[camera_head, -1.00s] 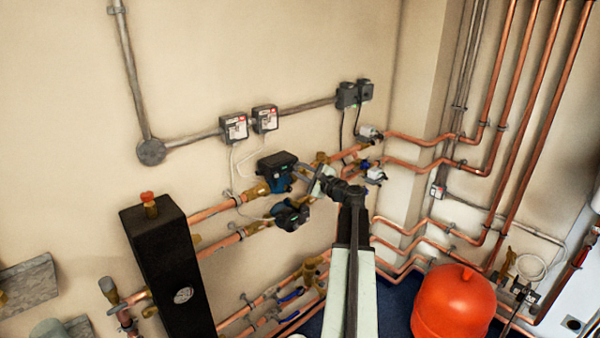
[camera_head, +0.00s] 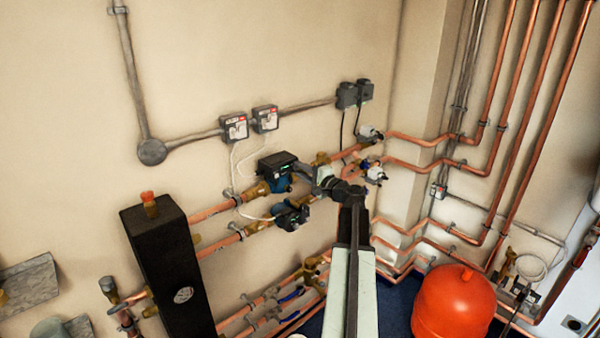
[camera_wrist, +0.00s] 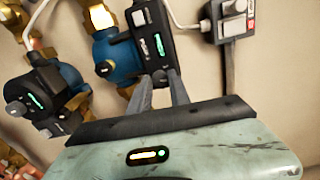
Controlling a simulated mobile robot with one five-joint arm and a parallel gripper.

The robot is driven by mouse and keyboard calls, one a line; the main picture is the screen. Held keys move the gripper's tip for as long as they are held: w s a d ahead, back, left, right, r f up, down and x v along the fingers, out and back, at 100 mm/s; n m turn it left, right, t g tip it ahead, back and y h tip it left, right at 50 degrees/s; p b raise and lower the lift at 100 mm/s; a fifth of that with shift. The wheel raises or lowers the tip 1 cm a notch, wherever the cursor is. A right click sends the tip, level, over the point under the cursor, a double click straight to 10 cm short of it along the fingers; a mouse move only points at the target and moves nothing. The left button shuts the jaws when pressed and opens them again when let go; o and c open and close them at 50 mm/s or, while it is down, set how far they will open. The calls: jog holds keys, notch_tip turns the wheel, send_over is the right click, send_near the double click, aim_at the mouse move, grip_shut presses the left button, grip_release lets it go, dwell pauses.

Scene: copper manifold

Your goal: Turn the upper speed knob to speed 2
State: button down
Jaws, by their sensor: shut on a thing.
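The upper pump, with a blue body and black control head, is on the wall in the head view (camera_head: 277,163) and at top centre of the wrist view (camera_wrist: 143,38). A lit green strip shows on its head. My gripper (camera_wrist: 163,76) is at the lower end of that head, its two grey fingers close together and shut on the upper speed knob. The fingers largely hide the knob, and I cannot read its setting. My gripper also shows at the right of the pump in the head view (camera_head: 309,172). The lower pump (camera_head: 291,214) is below, and left in the wrist view (camera_wrist: 45,92).
Two switch boxes (camera_head: 234,127) with cables are on the wall above the pumps. Copper pipes (camera_head: 215,210) run from both pumps. A tall black unit (camera_head: 168,265) stands at left and a red tank (camera_head: 455,305) at lower right. The wall above is mostly bare.

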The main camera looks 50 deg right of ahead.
jog(key=shift+n, duration=1.2)
jog(key=shift+r, duration=0.1)
jog(key=c, duration=1.2)
grip_release()
jog(key=shift+w, duration=0.1)
jog(key=s, duration=0.7)
jog(key=shift+s+a, duration=0.25)
jog(key=shift+s, duration=0.15)
